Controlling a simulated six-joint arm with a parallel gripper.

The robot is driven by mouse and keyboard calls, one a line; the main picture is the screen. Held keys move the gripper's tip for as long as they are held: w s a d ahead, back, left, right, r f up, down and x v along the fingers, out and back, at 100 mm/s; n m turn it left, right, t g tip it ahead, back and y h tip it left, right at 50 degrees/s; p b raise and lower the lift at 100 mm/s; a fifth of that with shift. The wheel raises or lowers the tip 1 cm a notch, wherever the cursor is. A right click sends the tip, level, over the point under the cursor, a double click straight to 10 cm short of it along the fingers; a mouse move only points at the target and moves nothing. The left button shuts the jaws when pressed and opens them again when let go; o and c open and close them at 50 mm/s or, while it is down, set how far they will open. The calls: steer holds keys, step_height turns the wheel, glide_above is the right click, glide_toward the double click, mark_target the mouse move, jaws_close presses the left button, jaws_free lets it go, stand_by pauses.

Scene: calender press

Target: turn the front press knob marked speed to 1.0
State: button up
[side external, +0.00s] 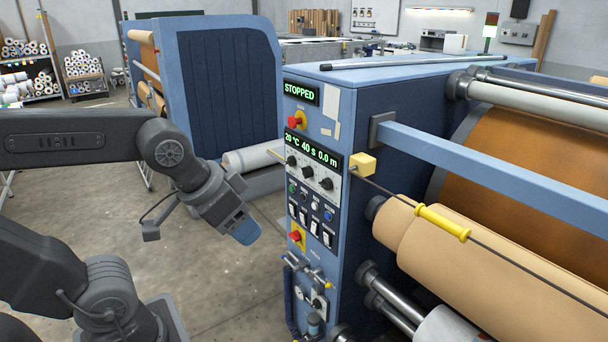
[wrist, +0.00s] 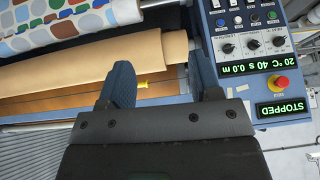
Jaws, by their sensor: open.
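The blue press's front control panel carries a row of three dark knobs. The wrist view also shows the panel's display (wrist: 237,64) and knob row at upper right. My gripper (side external: 242,229) is open and empty, left of the panel and apart from it; both fingers (wrist: 167,88) show in the wrist view.
Red stop buttons (side external: 294,121) (side external: 296,236) sit above and below the knobs, and a sign (side external: 299,92) reads STOPPED. A blue beam (side external: 480,170), a yellow-handled cable (side external: 442,222) and tan rollers (side external: 480,260) lie right of the panel. Open floor lies to the left.

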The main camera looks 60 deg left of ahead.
steer(key=shift+o, duration=0.4)
steer(key=w+a+m+t+y, duration=0.1)
steer(key=w+a+t+y, duration=0.2)
steer(key=w+a, duration=0.8)
steer(key=w, duration=0.3)
steer(key=shift+f, duration=0.25)
steer(key=w+a+f+m+t, duration=0.3)
steer(key=w+a, duration=0.5)
steer(key=a, duration=0.1)
steer(key=m+t, duration=0.3)
glide_toward(303, 173)
step_height(303, 173, up, 3)
steer(key=s+d, duration=0.1)
steer(key=s+a+f+m+t+h, duration=0.2)
steer(key=s+a+f+t+h, duration=0.1)
steer(key=f, duration=0.2)
steer(key=w, duration=1.3)
steer(key=shift+w+f, duration=0.2)
steer(key=shift+w, duration=0.1)
steer(key=shift+a, duration=0.1)
steer(key=c, duration=0.9)
